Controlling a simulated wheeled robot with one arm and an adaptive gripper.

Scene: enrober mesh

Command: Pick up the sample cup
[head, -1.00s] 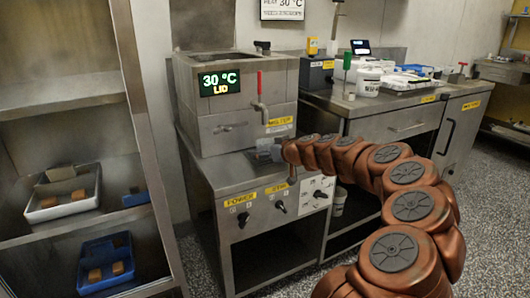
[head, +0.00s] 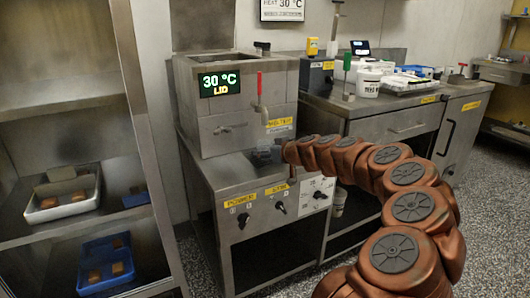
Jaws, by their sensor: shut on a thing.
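The sample cup (head: 262,157) is a small, clear-grey shape on or just above the steel top in front of the melter, below its tap (head: 261,112). My gripper (head: 274,151) is at the end of my copper-coloured arm, which reaches in from the right. It is shut on the cup from the right side. The fingers are small and hard to make out, and I cannot tell whether the cup's base touches the steel.
The steel melter (head: 235,130) stands behind, with a red-handled tap and a display reading 30 °C. A counter (head: 385,115) with a white tub (head: 368,84) is to the right. A shelf with a white tray (head: 62,212) and blue tray (head: 105,284) is at left.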

